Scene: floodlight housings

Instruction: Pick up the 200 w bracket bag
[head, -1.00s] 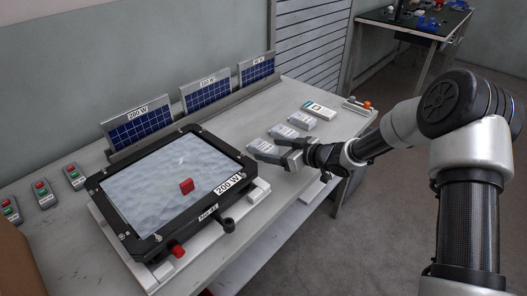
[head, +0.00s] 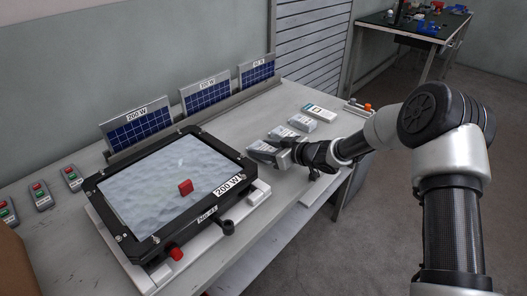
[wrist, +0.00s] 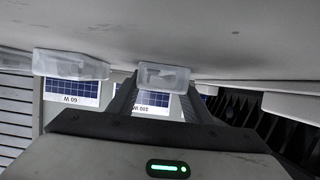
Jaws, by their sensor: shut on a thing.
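My gripper (head: 274,154) is shut on the nearest of a row of small pale grey bags. This held bag (head: 261,147) sits at or just above the bench top; I cannot tell if it touches. It also shows between the fingers in the wrist view (wrist: 163,76), which is upside down. Its label is too small to read, so I cannot confirm that it is the 200 W bracket bag. A second bag (head: 283,132) and a third bag (head: 302,122) lie farther back. One neighbouring bag shows beside the gripper in the wrist view (wrist: 70,64).
A black-framed floodlight housing (head: 228,226) marked 200 W stands left of my gripper, with a red block (head: 185,187) on its glass. Solar panels marked 200 W (head: 138,127), 100 W (head: 207,95) and 60 W (head: 257,71) line the back. A white device (head: 320,113) lies beyond the bags.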

